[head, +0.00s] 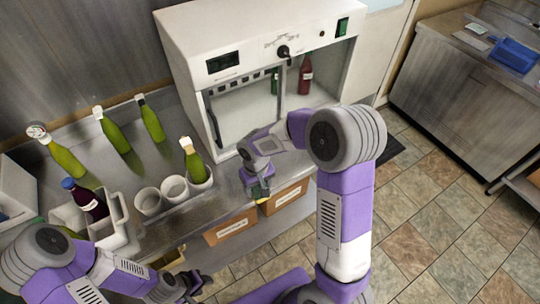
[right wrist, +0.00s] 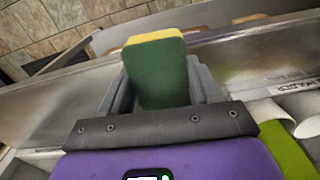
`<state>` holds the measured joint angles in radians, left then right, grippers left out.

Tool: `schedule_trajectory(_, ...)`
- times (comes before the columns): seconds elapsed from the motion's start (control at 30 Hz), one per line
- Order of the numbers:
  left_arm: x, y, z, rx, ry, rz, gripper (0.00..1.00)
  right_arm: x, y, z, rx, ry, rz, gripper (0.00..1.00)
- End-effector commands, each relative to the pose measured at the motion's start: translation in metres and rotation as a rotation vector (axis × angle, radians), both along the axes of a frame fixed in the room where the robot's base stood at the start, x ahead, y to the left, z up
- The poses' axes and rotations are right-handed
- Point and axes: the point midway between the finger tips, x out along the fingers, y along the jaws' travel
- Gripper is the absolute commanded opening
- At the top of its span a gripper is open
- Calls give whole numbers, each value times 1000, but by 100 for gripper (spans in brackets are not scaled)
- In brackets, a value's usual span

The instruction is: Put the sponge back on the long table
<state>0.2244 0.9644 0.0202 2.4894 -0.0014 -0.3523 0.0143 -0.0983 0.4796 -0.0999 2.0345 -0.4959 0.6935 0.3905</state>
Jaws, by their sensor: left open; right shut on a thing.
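The sponge, green with a yellow layer, is held in my right gripper (head: 258,184). It shows large in the right wrist view (right wrist: 158,74), upright between the two grey fingers, and small at the fingertips in the head view (head: 261,192). The long steel table (head: 212,212) runs along the wall. My right gripper is at its front edge, before the white cabinet; I cannot tell whether the sponge touches the table. My left gripper (head: 190,284) is open and empty, low in front of the table.
Green bottles (head: 113,132), white cups (head: 174,188) and a white caddy with a dark bottle (head: 87,203) stand on the table's left part. The white cabinet (head: 255,60) stands behind my right gripper. Cardboard boxes (head: 230,228) sit below the table edge.

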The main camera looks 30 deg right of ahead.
Motion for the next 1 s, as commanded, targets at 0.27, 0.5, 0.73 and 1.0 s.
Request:
schedule_trajectory(0.27,-1,0,-3,0,2,0,43,57,-75,47,-5,-4,34,34)
schedule_trajectory(0.5,-1,0,-6,0,2,0,43,70,-110,66,4,3,64,34)
schedule_trajectory(0.73,-1,0,-12,0,2,0,43,70,-112,30,5,5,66,34)
schedule_trajectory(1.0,-1,0,-15,0,2,0,43,70,-112,5,5,4,65,34)
